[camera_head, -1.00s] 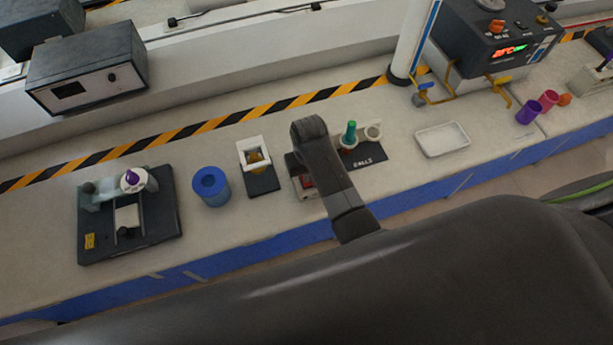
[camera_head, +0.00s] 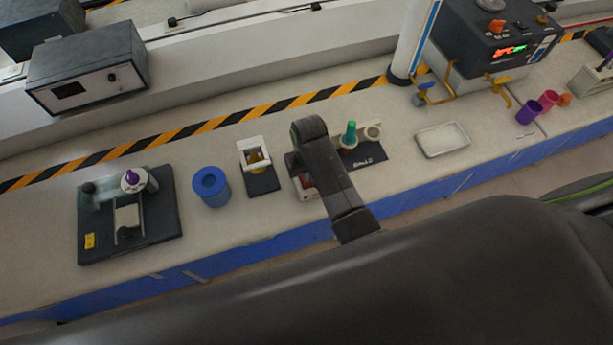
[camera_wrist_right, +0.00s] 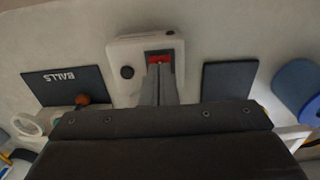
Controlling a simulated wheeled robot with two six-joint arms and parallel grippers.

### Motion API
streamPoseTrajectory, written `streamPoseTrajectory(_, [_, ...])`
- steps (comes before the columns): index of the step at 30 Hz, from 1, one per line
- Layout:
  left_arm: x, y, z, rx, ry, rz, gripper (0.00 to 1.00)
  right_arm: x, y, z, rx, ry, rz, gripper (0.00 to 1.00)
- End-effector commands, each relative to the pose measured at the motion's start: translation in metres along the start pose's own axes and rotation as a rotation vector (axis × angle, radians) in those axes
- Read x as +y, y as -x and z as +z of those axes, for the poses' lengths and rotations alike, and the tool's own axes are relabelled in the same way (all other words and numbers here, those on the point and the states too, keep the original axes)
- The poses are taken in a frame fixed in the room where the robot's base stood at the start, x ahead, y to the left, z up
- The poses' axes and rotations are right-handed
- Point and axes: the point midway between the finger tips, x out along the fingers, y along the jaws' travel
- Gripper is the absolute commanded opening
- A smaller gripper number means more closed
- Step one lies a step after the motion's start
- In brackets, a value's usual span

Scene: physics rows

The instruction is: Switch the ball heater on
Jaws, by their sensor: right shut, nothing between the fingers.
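The ball heater, as I take it, is a small white box (camera_wrist_right: 125,55) in the right wrist view, with a black round knob (camera_wrist_right: 127,72) and a red rocker switch (camera_wrist_right: 159,59) in a dark frame. In the head view my right arm hides most of this box (camera_head: 306,193). My right gripper (camera_wrist_right: 160,70) is shut and empty, its fingertips at the lower edge of the red switch. I cannot tell whether they touch it or which way the rocker is tipped. My left gripper is not in view.
A dark BALLS plate (camera_head: 371,154) with a green-topped piece (camera_head: 350,133) lies right of the box. A dark stand (camera_head: 262,183) and a blue cup (camera_head: 211,187) stand left. A white tray (camera_head: 443,139) lies farther right.

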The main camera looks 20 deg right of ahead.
Motion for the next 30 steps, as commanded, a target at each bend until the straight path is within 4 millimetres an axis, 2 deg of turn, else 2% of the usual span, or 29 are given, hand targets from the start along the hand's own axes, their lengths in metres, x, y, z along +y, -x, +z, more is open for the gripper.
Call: streamPoseTrajectory(30, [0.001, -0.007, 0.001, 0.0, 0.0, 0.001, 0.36, 0.0, -0.015, 0.0, 0.0, 0.0, 0.0, 0.0])
